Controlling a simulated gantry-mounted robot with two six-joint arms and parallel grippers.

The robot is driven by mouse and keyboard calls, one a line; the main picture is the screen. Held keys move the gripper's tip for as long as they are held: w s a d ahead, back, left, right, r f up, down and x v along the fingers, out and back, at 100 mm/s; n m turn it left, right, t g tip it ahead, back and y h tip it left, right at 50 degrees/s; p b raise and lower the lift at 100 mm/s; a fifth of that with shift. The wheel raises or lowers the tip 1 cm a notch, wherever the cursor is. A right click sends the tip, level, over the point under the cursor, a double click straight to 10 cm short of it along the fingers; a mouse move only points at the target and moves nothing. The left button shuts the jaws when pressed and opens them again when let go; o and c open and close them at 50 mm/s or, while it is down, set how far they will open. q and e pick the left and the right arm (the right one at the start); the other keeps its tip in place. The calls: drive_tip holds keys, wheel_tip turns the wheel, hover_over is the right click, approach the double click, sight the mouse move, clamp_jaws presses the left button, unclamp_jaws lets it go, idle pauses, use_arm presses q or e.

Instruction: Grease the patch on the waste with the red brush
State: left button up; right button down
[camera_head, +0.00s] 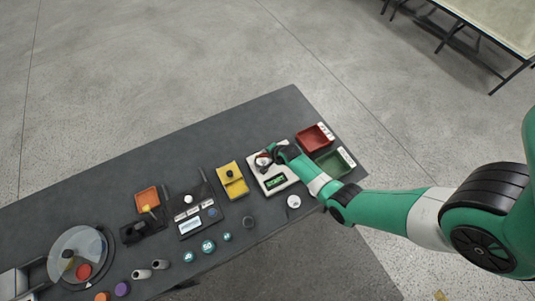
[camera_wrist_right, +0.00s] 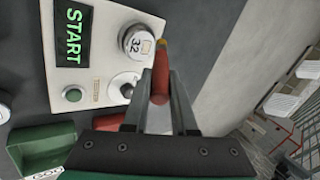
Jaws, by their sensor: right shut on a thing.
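My right gripper (camera_wrist_right: 160,80) is shut on the red brush (camera_wrist_right: 160,75), whose yellowish tip points away from the fingers. In the head view the right gripper (camera_head: 272,152) is over the white START box (camera_head: 263,184). The waste appears to be the round metal piece marked 32 (camera_wrist_right: 131,41), on the white box in the right wrist view. A small tan patch (camera_wrist_right: 146,47) shows on it. The brush tip is just right of the patch in the picture; I cannot tell if they touch. My left gripper is not in view.
A red bin (camera_head: 314,138) and a green bin (camera_head: 335,163) stand right of the box. A yellow holder (camera_head: 232,180), a dark scale-like unit (camera_head: 195,217) and a glass disc (camera_head: 80,252) lie to the left. The table's far strip (camera_head: 150,165) is clear.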

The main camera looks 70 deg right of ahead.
drive_tip(key=shift+r+p, duration=2.05)
drive_tip(key=shift+r, duration=0.55)
